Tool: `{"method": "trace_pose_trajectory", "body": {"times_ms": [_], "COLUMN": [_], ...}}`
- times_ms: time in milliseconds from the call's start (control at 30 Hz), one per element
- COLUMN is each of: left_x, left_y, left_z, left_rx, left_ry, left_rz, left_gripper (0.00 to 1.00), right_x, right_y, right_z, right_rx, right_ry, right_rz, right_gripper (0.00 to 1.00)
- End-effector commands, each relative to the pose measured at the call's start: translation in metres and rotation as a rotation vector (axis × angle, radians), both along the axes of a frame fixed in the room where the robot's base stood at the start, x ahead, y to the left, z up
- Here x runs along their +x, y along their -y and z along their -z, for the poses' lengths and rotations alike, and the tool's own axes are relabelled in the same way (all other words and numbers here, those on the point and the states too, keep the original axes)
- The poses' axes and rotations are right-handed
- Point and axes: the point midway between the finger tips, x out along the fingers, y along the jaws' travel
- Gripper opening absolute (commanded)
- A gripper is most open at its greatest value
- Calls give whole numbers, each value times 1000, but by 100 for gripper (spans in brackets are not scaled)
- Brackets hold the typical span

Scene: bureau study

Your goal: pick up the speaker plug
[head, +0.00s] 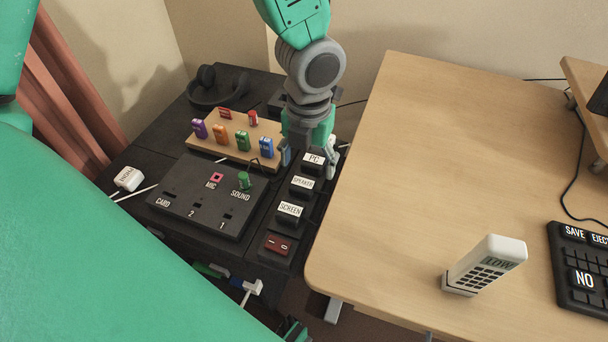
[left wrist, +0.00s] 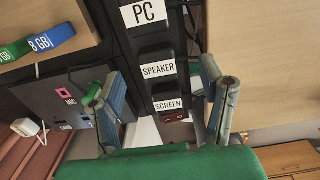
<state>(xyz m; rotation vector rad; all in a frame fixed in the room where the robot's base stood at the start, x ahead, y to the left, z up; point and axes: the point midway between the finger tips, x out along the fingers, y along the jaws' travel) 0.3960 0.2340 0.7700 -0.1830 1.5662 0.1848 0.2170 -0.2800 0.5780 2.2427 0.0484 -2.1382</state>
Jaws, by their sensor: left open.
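The speaker plug (head: 303,186) is a black block with a white SPEAKER label. It sits in a row on a black power strip, between the PC plug (head: 313,163) and the screen plug (head: 289,212). My left gripper (head: 308,158) is open and empty, pointing down at the strip's far end, around or just above the PC plug. In the left wrist view the speaker plug (left wrist: 158,72) shows beyond and between the spread fingers of my left gripper (left wrist: 168,102). I cannot tell the exact height gap.
A red switch (head: 278,246) ends the strip. A black panel (head: 180,210) with a green sound plug (head: 244,181) lies left. A wooden block (head: 205,143) holds coloured sticks; headphones (head: 212,90) lie behind. The wooden desk (head: 400,180) edge is close on the right.

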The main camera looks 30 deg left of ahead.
Motion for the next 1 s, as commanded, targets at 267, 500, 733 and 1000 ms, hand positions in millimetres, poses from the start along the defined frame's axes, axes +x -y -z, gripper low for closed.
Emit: {"method": "trace_pose_trajectory", "body": {"times_ms": [267, 500, 733, 1000], "left_x": [-1, -1, -1, -1], "left_y": [-6, -6, -4, -4], "left_z": [34, 56, 55, 55], "left_rx": [-2, -4, -2, -5], "left_ry": [-1, 1, 1, 1], "left_rz": [-2, -2, -1, -1], "left_gripper": [64, 64, 64, 14], "right_x": [0, 0, 0, 0], "right_y": [0, 0, 0, 0], "right_z": [18, 26, 25, 25], "right_rx": [0, 0, 0, 0], "right_ry": [0, 0, 1, 1], "right_rz": [1, 0, 0, 1], "right_gripper": [40, 40, 40, 40]}}
